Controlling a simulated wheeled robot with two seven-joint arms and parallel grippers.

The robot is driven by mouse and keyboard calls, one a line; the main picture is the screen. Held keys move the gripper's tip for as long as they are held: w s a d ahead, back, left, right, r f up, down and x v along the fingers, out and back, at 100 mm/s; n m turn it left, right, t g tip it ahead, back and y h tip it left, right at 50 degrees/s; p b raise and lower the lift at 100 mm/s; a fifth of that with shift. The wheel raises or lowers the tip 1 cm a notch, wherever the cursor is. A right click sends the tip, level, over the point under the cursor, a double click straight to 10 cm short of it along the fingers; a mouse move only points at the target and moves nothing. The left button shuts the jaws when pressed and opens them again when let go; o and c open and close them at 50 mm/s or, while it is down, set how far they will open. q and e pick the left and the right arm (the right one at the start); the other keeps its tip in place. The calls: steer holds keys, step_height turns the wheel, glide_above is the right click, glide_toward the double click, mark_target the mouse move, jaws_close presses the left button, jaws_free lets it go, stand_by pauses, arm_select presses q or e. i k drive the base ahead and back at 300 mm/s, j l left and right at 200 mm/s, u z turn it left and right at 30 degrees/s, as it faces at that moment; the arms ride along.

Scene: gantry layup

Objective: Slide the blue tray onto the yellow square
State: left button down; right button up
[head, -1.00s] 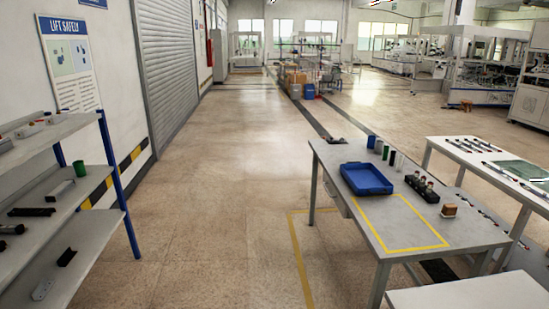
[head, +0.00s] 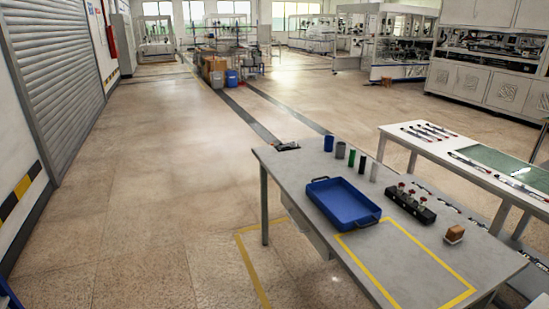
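The blue tray (head: 343,216) is an empty, shallow rectangular tray with dark handles at its ends. It sits on the grey table (head: 290,172), toward the table's middle and left. The yellow square (head: 405,301) is an outline on the tabletop, on the near side of the tray. The tray's near edge meets or slightly overlaps the far line of the outline; most of the tray lies outside it. Neither of my grippers is in the head view.
Several cups (head: 340,150) stand behind the tray. A black rack with vials (head: 408,205) and a brown block (head: 455,234) stand to its right. A white table (head: 480,160) is beyond on the right. The floor to the left (head: 150,190) is clear.

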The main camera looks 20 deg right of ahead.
mark_target(345, 206)
steer(key=i+j+z, duration=0.1)
steer(key=i+z, duration=0.3)
steer(key=i, duration=0.15)
steer(key=i+j+z, duration=0.3)
steer(key=i+z, duration=0.15)
steer(key=i+j+z, duration=0.4)
steer(key=i+j, duration=0.05)
steer(key=i, duration=0.1)
